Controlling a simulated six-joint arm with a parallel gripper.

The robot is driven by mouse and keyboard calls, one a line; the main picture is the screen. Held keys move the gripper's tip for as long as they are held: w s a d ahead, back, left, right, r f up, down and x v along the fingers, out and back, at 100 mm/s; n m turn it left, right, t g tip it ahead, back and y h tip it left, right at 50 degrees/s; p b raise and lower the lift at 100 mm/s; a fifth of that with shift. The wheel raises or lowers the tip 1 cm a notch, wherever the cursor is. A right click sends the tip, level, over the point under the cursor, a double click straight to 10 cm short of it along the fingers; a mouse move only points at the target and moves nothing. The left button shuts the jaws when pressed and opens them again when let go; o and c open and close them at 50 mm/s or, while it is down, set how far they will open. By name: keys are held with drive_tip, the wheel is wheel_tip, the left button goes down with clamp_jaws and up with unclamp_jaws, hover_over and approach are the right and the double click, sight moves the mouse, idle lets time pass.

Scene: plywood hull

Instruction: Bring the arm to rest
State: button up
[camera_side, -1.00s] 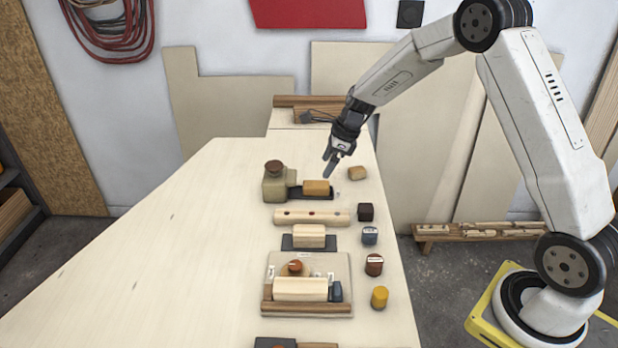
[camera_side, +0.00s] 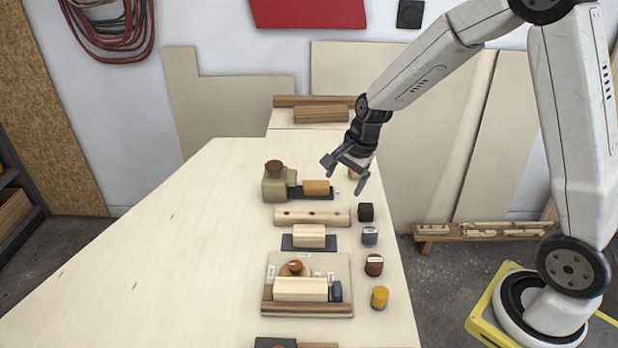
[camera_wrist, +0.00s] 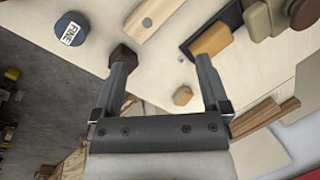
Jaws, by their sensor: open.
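My gripper (camera_side: 345,176) is open above the far right part of the pale plywood work surface (camera_side: 190,240). Nothing is between its fingers at the tips. In the wrist view, my gripper (camera_wrist: 163,62) shows two spread dark fingers. A small orange-tan wooden block (camera_wrist: 182,95) lies beyond them on the surface; in the side view it is mostly hidden by my gripper. One finger overlaps a dark hexagonal block (camera_wrist: 123,54) in the wrist view, the other comes near an orange block (camera_wrist: 212,40); contact cannot be told there. In the side view my gripper appears raised clear of the surface.
A drilled pale bar (camera_side: 312,217), a pale block on a dark plate (camera_side: 310,237) and a tray (camera_side: 341,270) holding blocks line up nearer. A dark block (camera_side: 366,212) and a yellow cylinder (camera_side: 379,297) stand along the right edge. The left surface is clear.

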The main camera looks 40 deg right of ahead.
drive_tip(key=s+a+n+h, duration=0.1)
drive_tip(key=s+a+n, duration=0.2)
drive_tip(key=s+n, duration=1.1)
drive_tip(key=shift+s+a+r+n, duration=0.25)
drive_tip(key=shift+a+n, duration=0.15)
drive_tip(key=shift+n, duration=0.5)
drive_tip(key=shift+w, duration=0.1)
drive_tip(key=m+y, duration=0.3)
drive_tip(key=m, duration=2.2)
approach(317, 184)
drive_tip(key=s+a+f, duration=0.1)
drive_tip(key=f, duration=0.1)
drive_tip(key=shift+w+d+r+m+t, duration=0.15)
drive_tip(key=shift+w+m+t, duration=0.3)
drive_tip(key=shift+m, duration=0.55)
drive_tip(key=shift+x, duration=1.4)
